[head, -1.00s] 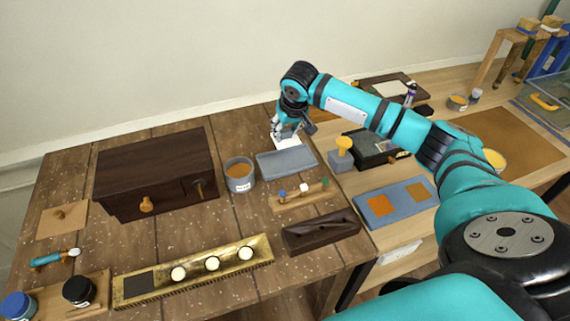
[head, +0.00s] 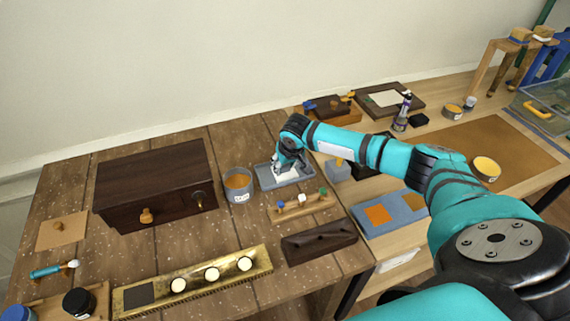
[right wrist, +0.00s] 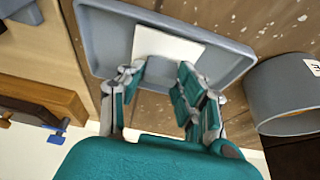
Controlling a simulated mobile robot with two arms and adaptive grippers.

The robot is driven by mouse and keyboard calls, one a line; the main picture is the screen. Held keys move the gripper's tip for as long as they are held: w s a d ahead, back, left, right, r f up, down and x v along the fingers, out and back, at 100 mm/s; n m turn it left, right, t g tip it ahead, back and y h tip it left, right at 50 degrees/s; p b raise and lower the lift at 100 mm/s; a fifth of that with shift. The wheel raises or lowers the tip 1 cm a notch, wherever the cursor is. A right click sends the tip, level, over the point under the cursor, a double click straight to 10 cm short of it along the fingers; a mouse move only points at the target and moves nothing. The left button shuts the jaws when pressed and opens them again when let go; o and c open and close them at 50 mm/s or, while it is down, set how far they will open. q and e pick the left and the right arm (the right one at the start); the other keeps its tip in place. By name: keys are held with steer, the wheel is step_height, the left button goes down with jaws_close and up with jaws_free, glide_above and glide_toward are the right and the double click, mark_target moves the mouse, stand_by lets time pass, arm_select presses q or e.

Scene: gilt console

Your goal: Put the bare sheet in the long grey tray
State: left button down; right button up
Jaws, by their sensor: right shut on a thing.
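The bare sheet (right wrist: 168,47) is a white, flat piece, also in the head view (head: 292,172). My right gripper (right wrist: 161,76) is shut on its near edge in the right wrist view. In the head view the right gripper (head: 281,166) points down at the grey tray. The long grey tray (right wrist: 92,28) is shallow with a raised rim, and also shows in the head view (head: 264,181). The sheet lies within the tray's outline; whether it touches the floor of the tray I cannot tell. My left gripper is not in view.
A grey tub with orange contents (head: 238,186) stands close left of the tray. A wooden rack with small coloured knobs (head: 301,208) lies in front. A dark drawer box (head: 155,182) is farther left. A grey block (head: 338,172) stands to the right.

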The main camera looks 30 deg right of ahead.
steer(key=shift+f, duration=0.1)
steer(key=o, duration=0.8)
steer(key=shift+r, duration=0.25)
steer(key=v, duration=1.1)
steer(key=shift+s+r+b, duration=0.2)
steer(key=shift+r+b, duration=0.1)
steer(key=shift+r, duration=0.1)
